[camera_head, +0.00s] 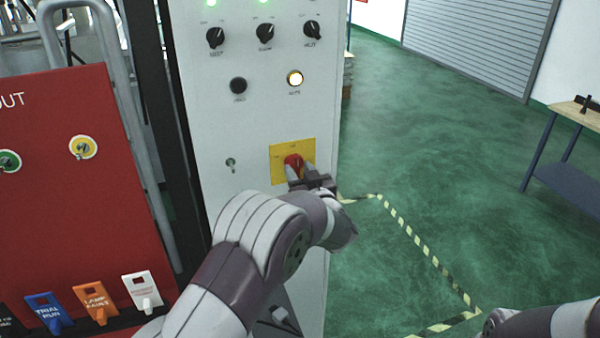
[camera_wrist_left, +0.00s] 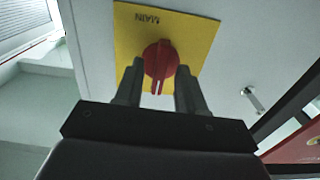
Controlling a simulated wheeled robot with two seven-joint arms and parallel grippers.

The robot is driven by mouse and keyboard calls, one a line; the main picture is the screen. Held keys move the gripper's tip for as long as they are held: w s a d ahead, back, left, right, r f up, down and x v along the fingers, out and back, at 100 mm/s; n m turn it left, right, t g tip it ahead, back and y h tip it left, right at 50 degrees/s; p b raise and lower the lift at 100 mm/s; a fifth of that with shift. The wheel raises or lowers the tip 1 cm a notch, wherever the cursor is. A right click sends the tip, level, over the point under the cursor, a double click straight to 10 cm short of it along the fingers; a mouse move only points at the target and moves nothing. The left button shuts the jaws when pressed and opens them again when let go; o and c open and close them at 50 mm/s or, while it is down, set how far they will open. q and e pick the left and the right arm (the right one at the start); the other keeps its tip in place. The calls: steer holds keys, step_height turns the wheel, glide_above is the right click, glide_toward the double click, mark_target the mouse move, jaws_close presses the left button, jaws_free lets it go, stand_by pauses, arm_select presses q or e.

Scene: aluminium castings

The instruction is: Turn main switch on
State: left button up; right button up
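The main switch is a red rotary knob (camera_head: 293,161) on a yellow plate (camera_head: 278,174), low on the light grey panel. The wrist view shows the knob (camera_wrist_left: 161,62) and the word MAIN on the plate (camera_wrist_left: 192,29), upside down in that view. My left gripper (camera_head: 304,173) is at the knob; in the wrist view its two fingers (camera_wrist_left: 158,84) stand apart, one on each side of the knob's handle. I see gaps between the fingers and the handle, and cannot tell whether either finger touches the knob. My right arm shows at the lower right; its gripper is out of view.
Above are black rotary selectors (camera_head: 265,34), a black button (camera_head: 238,86) and a lit button (camera_head: 295,78). A small toggle (camera_head: 231,164) sits left of the plate. A red panel (camera_head: 60,215) with coloured switches stands at left. Green floor lies open at right, with a table (camera_head: 568,113).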

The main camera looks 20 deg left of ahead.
arm_select(q)
steer(key=b+v, duration=0.5)
steer(key=v, duration=0.7)
steer(key=shift+s+d, duration=0.2)
steer(key=shift+s, duration=0.05)
